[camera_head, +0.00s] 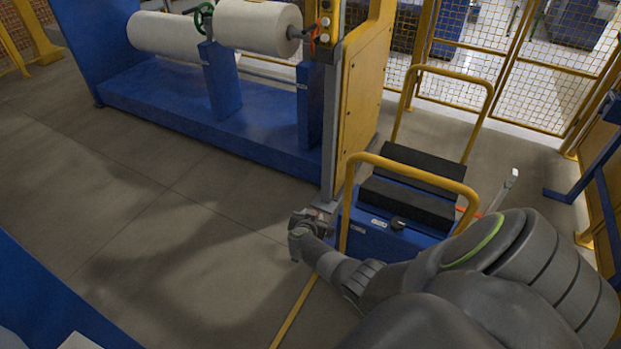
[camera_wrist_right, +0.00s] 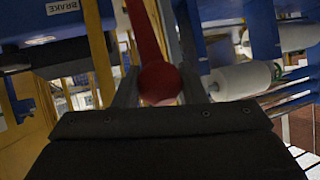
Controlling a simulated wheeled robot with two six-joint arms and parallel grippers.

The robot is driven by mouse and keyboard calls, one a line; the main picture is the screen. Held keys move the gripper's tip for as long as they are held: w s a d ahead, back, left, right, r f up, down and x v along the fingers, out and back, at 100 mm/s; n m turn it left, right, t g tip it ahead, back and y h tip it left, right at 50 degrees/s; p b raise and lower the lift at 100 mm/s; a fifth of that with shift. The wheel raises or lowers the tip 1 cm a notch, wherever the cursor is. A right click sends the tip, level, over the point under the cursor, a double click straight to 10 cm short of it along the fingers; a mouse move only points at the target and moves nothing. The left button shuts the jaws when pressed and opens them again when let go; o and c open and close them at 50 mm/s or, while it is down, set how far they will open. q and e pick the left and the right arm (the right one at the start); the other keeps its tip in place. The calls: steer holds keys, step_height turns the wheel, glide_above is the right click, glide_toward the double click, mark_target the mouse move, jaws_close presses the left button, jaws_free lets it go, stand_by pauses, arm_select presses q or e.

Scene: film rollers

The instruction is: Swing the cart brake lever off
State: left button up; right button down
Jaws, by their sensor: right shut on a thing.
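The cart (camera_head: 385,240) has a blue body, yellow hoop handles and black pads on top, and stands right of the middle in the head view. My right arm reaches across in front of it, and my right gripper (camera_head: 307,222) is at the cart's left side, low down. In the right wrist view the red brake lever (camera_wrist_right: 147,38) runs up from a round red knob (camera_wrist_right: 160,82), and my fingers are shut on the knob from both sides. A BRAKE label (camera_wrist_right: 63,7) shows on the cart's blue side. The lever is hard to make out in the head view. My left gripper is out of view.
A blue roller stand (camera_head: 200,115) with white film rolls (camera_head: 260,25) and a yellow upright (camera_head: 365,90) stands behind, close to the cart's left side. A yellow mesh fence (camera_head: 530,80) closes the back right. The grey floor (camera_head: 150,200) at left is clear.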

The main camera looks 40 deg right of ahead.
steer(key=shift+w+d+r, duration=0.15)
steer(key=shift+d+r, duration=0.05)
steer(key=shift+d, duration=0.05)
steer(key=c, duration=0.9)
jaws_free()
steer(key=shift+f, duration=0.1)
steer(key=shift+a, duration=0.1)
steer(key=shift+p+v, duration=3.1)
steer(key=shift+v, duration=5.6)
steer(key=shift+f, duration=0.2)
